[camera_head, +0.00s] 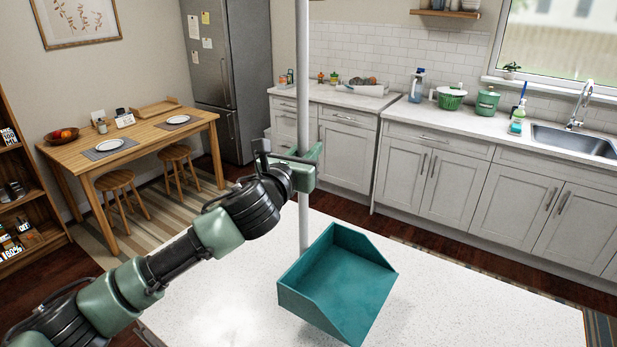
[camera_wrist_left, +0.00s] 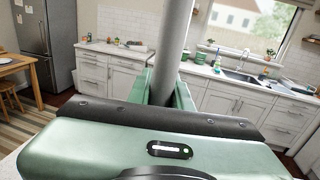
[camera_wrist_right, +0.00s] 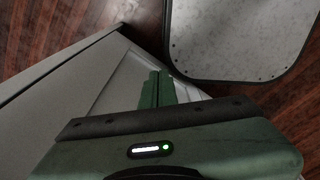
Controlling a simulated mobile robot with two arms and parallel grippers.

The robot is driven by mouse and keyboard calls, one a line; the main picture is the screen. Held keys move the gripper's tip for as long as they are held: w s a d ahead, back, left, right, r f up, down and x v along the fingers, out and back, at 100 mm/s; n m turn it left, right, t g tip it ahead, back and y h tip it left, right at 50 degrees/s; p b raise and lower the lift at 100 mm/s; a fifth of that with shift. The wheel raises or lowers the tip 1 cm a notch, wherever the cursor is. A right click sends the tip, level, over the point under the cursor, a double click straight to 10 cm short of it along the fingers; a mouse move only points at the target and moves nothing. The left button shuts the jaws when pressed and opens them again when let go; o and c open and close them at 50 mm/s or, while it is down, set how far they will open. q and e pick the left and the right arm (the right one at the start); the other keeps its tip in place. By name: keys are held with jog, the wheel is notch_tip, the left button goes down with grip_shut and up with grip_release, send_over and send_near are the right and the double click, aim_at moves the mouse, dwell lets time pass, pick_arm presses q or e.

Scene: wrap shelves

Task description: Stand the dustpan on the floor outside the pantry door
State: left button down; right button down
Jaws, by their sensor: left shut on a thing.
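The dustpan is a teal open pan (camera_head: 345,285) on a long upright grey pole handle. In the head view the pan appears in front of the white countertop; I cannot tell whether it touches it. My left gripper (camera_head: 306,168) is shut around the pole above the pan. The pole (camera_wrist_left: 174,45) also rises between the fingers in the left wrist view. My right gripper (camera_wrist_right: 157,90) shows only in the right wrist view, with its fingers together and nothing between them, low beside a pale cabinet panel. No pantry door can be made out.
The white countertop (camera_head: 450,300) fills the foreground. Behind it run a dark wood floor and white cabinets (camera_head: 430,170) with a sink (camera_head: 572,140). A wooden table (camera_head: 135,138) with stools, a fridge (camera_head: 228,70) and a shelf (camera_head: 20,190) stand at left.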

pick_arm(q)
notch_tip(320, 180, down, 7)
jog(key=shift+p, duration=0.35)
jog(key=shift+s+f, duration=0.1)
jog(key=c, duration=1.3)
grip_release()
jog(key=shift+f, duration=0.1)
